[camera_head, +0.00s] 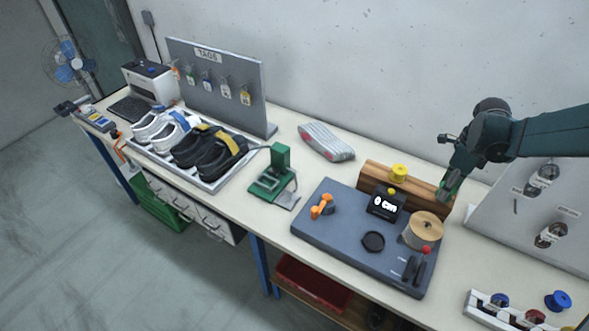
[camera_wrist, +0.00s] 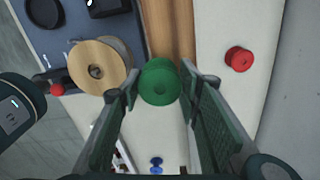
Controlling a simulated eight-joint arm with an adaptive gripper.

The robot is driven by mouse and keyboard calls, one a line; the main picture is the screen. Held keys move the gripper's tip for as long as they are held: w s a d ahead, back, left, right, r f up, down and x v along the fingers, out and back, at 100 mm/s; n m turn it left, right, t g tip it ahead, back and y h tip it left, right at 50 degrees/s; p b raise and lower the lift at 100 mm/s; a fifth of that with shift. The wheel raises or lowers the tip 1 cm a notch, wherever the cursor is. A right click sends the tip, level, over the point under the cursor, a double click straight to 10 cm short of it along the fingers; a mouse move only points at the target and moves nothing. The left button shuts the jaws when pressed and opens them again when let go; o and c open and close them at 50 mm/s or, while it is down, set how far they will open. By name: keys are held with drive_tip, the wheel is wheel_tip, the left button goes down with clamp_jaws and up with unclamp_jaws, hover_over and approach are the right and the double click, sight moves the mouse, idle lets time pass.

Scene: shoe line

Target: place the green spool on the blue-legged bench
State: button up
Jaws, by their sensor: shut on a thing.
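My gripper (camera_head: 447,188) is shut on the green spool (camera_wrist: 159,82), which sits between the fingertips in the wrist view. In the head view I cannot tell the spool apart from the green fingers. My gripper is at the right end of the brown wooden block (camera_head: 376,180). The blue-legged bench (camera_head: 287,123) has a long cream top, and a blue leg (camera_head: 263,266) shows below its front edge. The bench top also shows below the spool in the wrist view (camera_wrist: 160,128). I cannot tell whether the spool touches anything below.
A yellow spool (camera_head: 399,171) is at the block. A dark mat (camera_head: 335,228) holds a tan reel (camera_head: 423,229) and a small display (camera_head: 386,204). A red spool (camera_wrist: 239,59) stands on the bench. A white rack (camera_head: 497,312) with coloured spools is at front right.

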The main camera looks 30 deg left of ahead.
drive_tip(key=b, duration=0.2)
hover_over(470, 266)
wheel_tip(470, 266, down, 6)
idle(0.4)
drive_tip(key=shift+f+b, duration=0.35)
drive_tip(key=shift+f, duration=2.5)
drive_tip(key=shift+w+f, duration=0.1)
drive_tip(key=shift+f, duration=2)
drive_tip(key=shift+f+b, duration=0.1)
drive_tip(key=shift+b, duration=0.2)
